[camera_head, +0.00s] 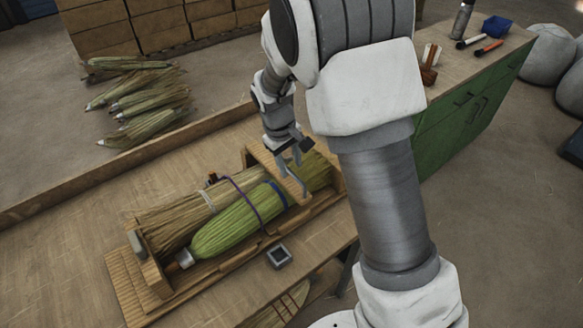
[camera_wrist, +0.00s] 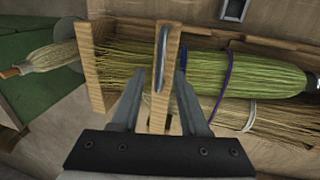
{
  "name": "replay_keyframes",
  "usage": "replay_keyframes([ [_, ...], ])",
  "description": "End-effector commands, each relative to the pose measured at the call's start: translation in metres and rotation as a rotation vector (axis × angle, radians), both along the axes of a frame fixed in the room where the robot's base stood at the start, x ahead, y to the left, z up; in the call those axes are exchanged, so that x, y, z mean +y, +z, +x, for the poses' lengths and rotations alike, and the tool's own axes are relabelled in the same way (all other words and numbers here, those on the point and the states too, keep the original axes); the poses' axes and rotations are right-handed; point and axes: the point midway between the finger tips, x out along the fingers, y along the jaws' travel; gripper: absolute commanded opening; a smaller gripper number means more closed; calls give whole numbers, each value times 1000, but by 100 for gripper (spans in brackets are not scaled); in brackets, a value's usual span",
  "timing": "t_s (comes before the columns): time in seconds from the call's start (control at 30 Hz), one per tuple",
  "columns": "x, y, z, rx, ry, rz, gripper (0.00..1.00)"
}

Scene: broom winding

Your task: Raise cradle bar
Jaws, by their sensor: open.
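The wooden cradle bar (camera_head: 288,181) lies across the broom bundles in the wooden cradle (camera_head: 150,270). In the wrist view the bar (camera_wrist: 173,52) runs up the middle, with a grey metal handle (camera_wrist: 161,62) on it. My gripper (camera_head: 289,163) is over the bar. In the wrist view my gripper (camera_wrist: 160,78) is open, one finger on each side of the bar and handle. A gap shows on both sides. A green broom bundle (camera_head: 232,226) and a tan one (camera_head: 180,212) lie under the bar, with a purple band (camera_head: 247,200) around them. The fingertips' depth is unclear.
The cradle sits on a wooden table (camera_head: 100,205). A small dark square tray (camera_head: 279,256) is in front of it. Loose brooms (camera_head: 140,100) lie behind. A green cabinet (camera_head: 465,110) with tools stands at the right. A cradle end board (camera_wrist: 93,68) is left of my fingers.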

Motion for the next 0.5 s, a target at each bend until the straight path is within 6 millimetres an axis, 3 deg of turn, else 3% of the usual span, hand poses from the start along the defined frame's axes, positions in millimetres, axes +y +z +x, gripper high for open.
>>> replay_keyframes([
  [0.2, -4, -20, 3, 0, -2, 0, 45],
  [0.5, -4, -23, 3, -1, -1, 1, 45],
])
